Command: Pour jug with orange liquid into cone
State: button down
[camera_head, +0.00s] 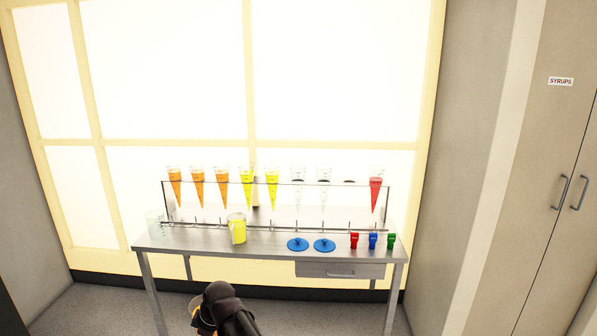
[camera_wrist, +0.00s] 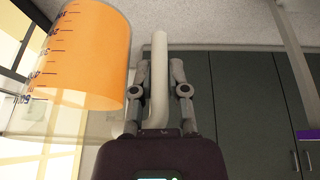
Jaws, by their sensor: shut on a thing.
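My gripper (camera_wrist: 158,72) is shut on the pale handle (camera_wrist: 159,48) of a jug with orange liquid (camera_wrist: 92,58). Graduation marks show on the jug's side in the wrist view. In the head view my arm hides most of this jug, and only an orange and clear sliver (camera_head: 197,310) shows, in front of the table and away from the cones. On the rack stand several cones: orange ones at the left (camera_head: 198,186), two yellow (camera_head: 272,188), two clear and empty-looking (camera_head: 298,190) and a red one (camera_head: 376,192) at the right.
The metal table (camera_head: 270,258) carries a yellow jug (camera_head: 237,231), a clear vessel (camera_head: 155,226) at the left end, two blue discs (camera_head: 298,244) and small red (camera_head: 354,241), blue (camera_head: 373,241) and green (camera_head: 391,242) items. A clear rack panel (camera_head: 335,205) stands along the back. A cupboard (camera_head: 545,190) is at the right.

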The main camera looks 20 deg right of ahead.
aim_at(297, 170)
jog(key=z, duration=0.75)
jog(key=i, duration=1)
